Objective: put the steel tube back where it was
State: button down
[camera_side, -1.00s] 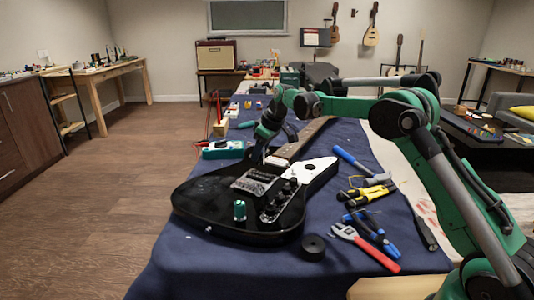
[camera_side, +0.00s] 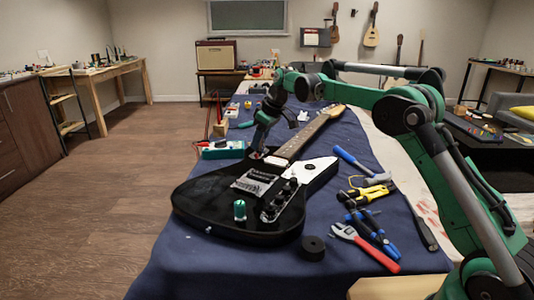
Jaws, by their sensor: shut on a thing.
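My gripper (camera_side: 257,151) points down at the upper left edge of the black electric guitar (camera_side: 215,210), beside the neck joint. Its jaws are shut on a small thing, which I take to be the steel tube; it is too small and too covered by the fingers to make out. Whether it touches the guitar I cannot tell. The guitar lies face up on the blue cloth (camera_side: 180,265), with its neck (camera_side: 300,138) running away to the upper right. A small green-topped cylinder (camera_side: 240,210) stands on the guitar body.
A teal multimeter (camera_side: 222,150) lies left of my gripper. Right of the guitar lie a blue-handled tool (camera_side: 348,157), yellow-handled pliers (camera_side: 370,192), blue pliers (camera_side: 372,235) and a red-handled wrench (camera_side: 372,250). A black round puck (camera_side: 313,248) sits near the front.

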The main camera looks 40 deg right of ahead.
jog(key=shift+m+h, duration=0.3)
jog(key=shift+m, duration=0.3)
jog(key=a+f, duration=0.1)
jog(key=a, duration=0.3)
jog(key=a+f, duration=0.1)
jog(key=a, duration=0.4)
jog(key=a+f, duration=0.1)
jog(key=a, duration=0.4)
jog(key=shift+w+f, duration=0.1)
jog(key=shift+f, duration=2.2)
jog(key=c, duration=0.6)
grip_release()
jog(key=shift+f, duration=0.15)
jog(key=shift+o, duration=0.2)
